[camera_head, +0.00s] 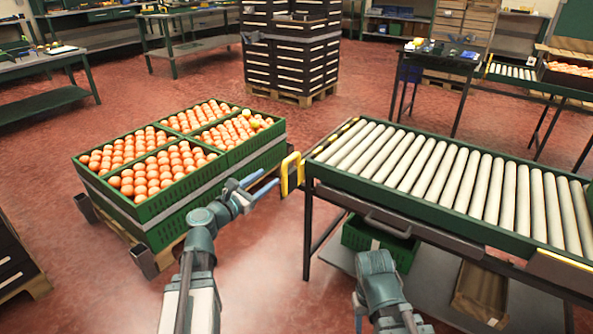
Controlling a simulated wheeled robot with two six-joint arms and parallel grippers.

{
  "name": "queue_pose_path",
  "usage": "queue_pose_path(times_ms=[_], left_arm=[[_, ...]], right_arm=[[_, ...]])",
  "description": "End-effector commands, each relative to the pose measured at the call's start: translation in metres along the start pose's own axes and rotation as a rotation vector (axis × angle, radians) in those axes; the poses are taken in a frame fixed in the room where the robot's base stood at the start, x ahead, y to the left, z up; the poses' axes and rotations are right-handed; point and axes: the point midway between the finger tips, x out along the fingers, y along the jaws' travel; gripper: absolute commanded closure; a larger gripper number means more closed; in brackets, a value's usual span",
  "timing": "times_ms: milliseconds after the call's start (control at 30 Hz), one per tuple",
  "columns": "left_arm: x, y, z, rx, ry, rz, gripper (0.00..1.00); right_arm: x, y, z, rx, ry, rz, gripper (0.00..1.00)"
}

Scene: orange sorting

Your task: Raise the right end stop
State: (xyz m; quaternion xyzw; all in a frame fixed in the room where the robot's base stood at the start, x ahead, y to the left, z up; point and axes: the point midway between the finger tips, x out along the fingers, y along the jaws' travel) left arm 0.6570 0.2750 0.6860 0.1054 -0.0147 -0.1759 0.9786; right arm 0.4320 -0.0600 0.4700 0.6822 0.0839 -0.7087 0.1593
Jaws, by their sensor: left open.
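A roller conveyor (440,235) with a green frame and pale rollers stands at the right. A yellow loop-shaped piece (291,174) stands up at its left end and looks like an end stop. A yellow piece (563,268) sits low on the near side at the far right; I cannot tell whether it is the right end stop. My left gripper (266,182) is open and empty, its fingers pointing toward the yellow loop, seemingly just short of it. My right arm (378,284) is low in front of the conveyor; its fingers are not clearly shown.
Green crates of oranges (148,212) are on a pallet at the left, close to my left arm. Stacked dark crates (292,60) stand behind. Red floor is free between.

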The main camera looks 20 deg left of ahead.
Motion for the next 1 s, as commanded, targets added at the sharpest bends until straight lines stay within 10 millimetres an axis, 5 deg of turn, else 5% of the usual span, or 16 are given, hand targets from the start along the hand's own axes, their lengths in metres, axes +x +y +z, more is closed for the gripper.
queue_pose_path(times_ms=[333, 800, 1000], left_arm=[[0.011, 0.006, -0.001, -0.019, -0.007, 0.012, 0.48], [0.103, 0.007, -0.001, -0.017, -0.006, 0.010, 0.48], [0.127, 0.006, -0.001, -0.017, -0.006, 0.011, 0.48]], right_arm=[[0.002, 0.000, 0.000, 0.000, 0.000, 0.000, 0.50], [0.002, 0.000, 0.000, 0.000, 0.000, 0.000, 0.50], [0.002, 0.000, 0.000, 0.000, 0.000, 0.000, 0.50]])
